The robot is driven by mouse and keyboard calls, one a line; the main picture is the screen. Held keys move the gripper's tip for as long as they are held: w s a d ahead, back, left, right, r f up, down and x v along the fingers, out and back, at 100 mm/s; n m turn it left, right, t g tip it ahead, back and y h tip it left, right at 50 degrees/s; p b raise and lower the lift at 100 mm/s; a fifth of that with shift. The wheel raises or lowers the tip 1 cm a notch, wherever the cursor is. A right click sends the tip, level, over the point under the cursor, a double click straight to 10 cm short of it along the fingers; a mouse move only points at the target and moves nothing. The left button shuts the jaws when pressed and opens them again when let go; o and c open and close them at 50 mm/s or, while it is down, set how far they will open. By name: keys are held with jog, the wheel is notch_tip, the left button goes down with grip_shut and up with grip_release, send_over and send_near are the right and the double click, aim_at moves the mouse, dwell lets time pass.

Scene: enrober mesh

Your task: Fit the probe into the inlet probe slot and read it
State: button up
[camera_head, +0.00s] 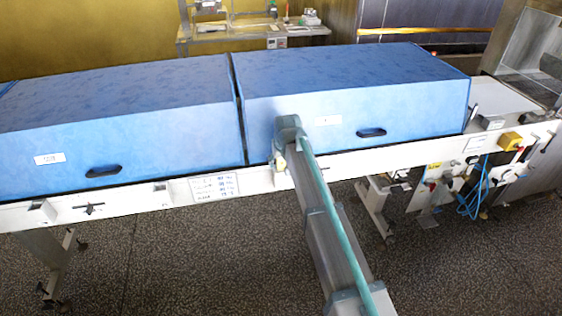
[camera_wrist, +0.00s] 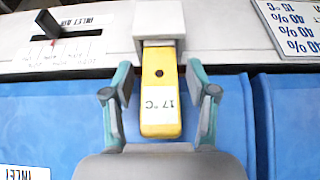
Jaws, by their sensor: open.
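The yellow probe (camera_wrist: 160,85) lies between my open fingers in the wrist view. Its far end enters a white block-shaped slot (camera_wrist: 159,20) on the white rail. Its pale display reads 17 °C, upside down in this view. My gripper (camera_wrist: 161,104) is open, with one finger on each side of the probe and visible gaps between. In the head view my gripper (camera_head: 283,160) is at the front edge of the conveyor, by the right blue hood, and my arm hides most of the probe and slot.
Blue hoods (camera_head: 110,115) (camera_head: 345,95) cover the conveyor. A lever with a scale marked INLET AIR (camera_wrist: 68,45) is left of the slot, and a printed percentage card (camera_wrist: 290,28) is to its right. A yellow-topped fitting (camera_head: 510,141) and blue cables (camera_head: 470,207) are at the right end.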

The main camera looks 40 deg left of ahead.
jog(key=b+v, duration=0.3)
jog(key=v, duration=0.9)
jog(key=w+d+f+m+g+h, duration=0.3)
jog(key=d+f+m, duration=0.1)
jog(key=d+f, duration=2.85)
jog(key=s+d+f+m+g+h, duration=0.1)
jog(key=s+d+f, duration=0.4)
jog(key=d+f, duration=0.25)
jog(key=s+d+f+m+g, duration=0.1)
jog(key=s+d+f, duration=0.4)
jog(key=d+f, duration=0.3)
jog(key=s+d+f+m+g, duration=0.1)
jog(key=s+d+f, duration=0.1)
jog(key=s+d, duration=0.3)
jog(key=s+d+f+m+g, duration=0.1)
jog(key=s+d, duration=0.5)
jog(key=s, duration=0.8)
jog(key=s+d+f+m+g, duration=0.2)
jog(key=s+d+f, duration=0.2)
jog(key=s, duration=0.5)
jog(key=shift+s+d+g+y, duration=0.3)
jog(key=shift+s+d, duration=0.05)
jog(key=shift+d, duration=0.65)
